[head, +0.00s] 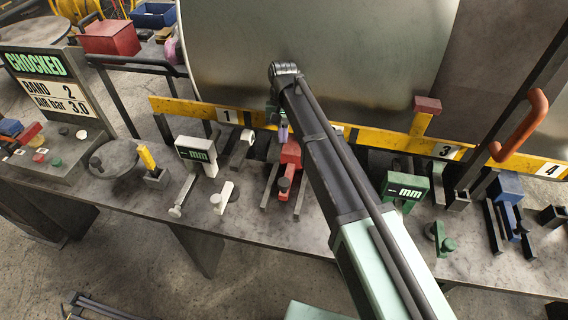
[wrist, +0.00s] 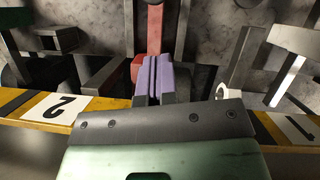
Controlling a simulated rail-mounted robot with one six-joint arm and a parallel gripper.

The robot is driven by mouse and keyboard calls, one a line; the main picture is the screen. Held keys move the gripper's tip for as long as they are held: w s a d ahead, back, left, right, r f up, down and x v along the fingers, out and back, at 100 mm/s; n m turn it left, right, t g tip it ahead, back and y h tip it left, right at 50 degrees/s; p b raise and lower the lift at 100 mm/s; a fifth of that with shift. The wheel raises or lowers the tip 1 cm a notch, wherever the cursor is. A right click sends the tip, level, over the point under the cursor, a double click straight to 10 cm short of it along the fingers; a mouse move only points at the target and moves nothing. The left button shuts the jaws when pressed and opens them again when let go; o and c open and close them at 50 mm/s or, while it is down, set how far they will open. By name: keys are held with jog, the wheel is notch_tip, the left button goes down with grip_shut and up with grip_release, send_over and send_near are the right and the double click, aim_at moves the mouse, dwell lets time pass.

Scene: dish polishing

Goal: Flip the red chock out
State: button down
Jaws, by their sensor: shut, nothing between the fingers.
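The red chock (head: 290,153) sits on the bench at the middle station, on dark rails with a dark round knob at its front. In the wrist view its red bar (wrist: 155,32) runs up from behind the fingertips, with a rounded red part beside them on the left. My gripper (head: 283,134) points down at the chock's back end, next to the yellow rail. Its purple fingers (wrist: 159,75) are closed together with nothing between them. Whether they touch the chock cannot be told, as they hide part of it.
The yellow numbered rail (head: 190,110) runs along the bench's back, before a large metal drum (head: 330,60). A white gauge (head: 197,150) stands left and a green gauge (head: 405,188) right. A red-topped yellow post (head: 423,115) rises behind. A sign (head: 40,85) reads CHOCKED.

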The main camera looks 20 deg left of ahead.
jog(key=shift+s+d, duration=0.2)
jog(key=shift+s, duration=0.05)
jog(key=b+x, duration=0.9)
jog(key=x, duration=0.1)
jog(key=shift+s, duration=0.1)
